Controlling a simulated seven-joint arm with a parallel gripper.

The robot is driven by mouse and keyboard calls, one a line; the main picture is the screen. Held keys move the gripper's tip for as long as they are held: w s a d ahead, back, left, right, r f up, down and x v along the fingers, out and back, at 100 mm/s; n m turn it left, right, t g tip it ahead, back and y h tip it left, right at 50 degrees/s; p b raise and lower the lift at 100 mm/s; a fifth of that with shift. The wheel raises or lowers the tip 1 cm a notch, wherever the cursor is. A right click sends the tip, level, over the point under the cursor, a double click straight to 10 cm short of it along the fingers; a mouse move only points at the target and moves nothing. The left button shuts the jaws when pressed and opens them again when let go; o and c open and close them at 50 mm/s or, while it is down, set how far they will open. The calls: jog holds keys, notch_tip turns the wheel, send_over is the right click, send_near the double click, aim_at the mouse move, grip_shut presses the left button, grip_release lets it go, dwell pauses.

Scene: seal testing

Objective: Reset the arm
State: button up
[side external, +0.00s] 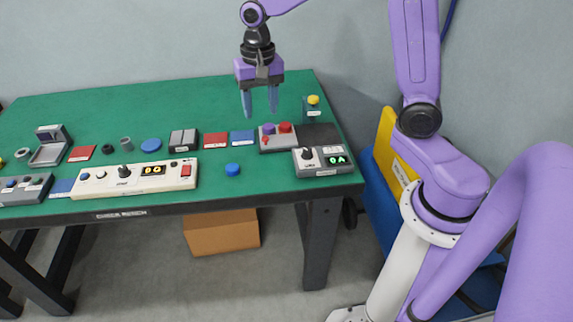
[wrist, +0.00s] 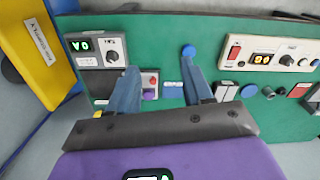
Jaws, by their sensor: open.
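My gripper (side external: 259,101) hangs above the right half of the green bench (side external: 205,93), fingers pointing down. Its two blue fingers are apart with nothing between them. In the wrist view the open fingers (wrist: 160,88) reach over the bench top, with a small box with a red and a purple button (wrist: 149,84) seen between them. In the side view that button box (side external: 277,137) sits below and a little right of the fingers. The fingers are clear of everything on the bench.
A long white control panel (side external: 135,180) lies along the front edge. A grey dial box with a green display (side external: 322,160) stands at the right corner, a yellow-topped post (side external: 313,100) behind it. A blue puck (side external: 233,169) lies at front. The back of the bench is clear.

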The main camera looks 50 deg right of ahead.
jog(key=s+a+n, duration=0.1)
jog(key=s+n, duration=1.8)
jog(key=s, duration=0.7)
jog(key=shift+f, duration=0.2)
